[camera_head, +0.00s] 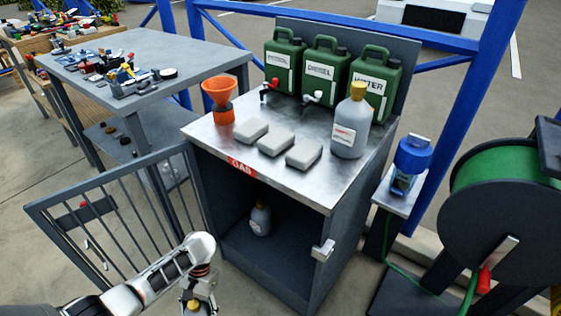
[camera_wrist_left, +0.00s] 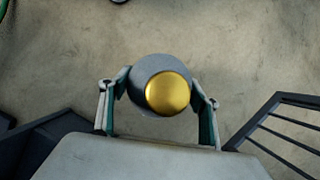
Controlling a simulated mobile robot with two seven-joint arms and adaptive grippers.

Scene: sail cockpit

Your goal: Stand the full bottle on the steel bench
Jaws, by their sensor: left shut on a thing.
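My left gripper (camera_head: 198,298) is low in front of the open cabinet, at the bottom of the head view. It is shut on a grey bottle with a gold cap (camera_wrist_left: 167,92); the wrist view looks down on the cap, with a finger on each side. Most of this bottle is hidden or cut off in the head view. The steel bench (camera_head: 206,135) is the cabinet's metal top. Another grey bottle with a yellow cap (camera_head: 350,128) stands upright at its right. A third grey bottle (camera_head: 260,219) stands inside the cabinet. My right gripper is not in view.
An orange funnel (camera_head: 219,98), several pale blocks (camera_head: 275,143) and green jerrycans (camera_head: 325,66) occupy the bench. Its front right is bare. The barred cabinet door (camera_head: 118,207) stands open at left. A hose reel (camera_head: 500,215) is at right.

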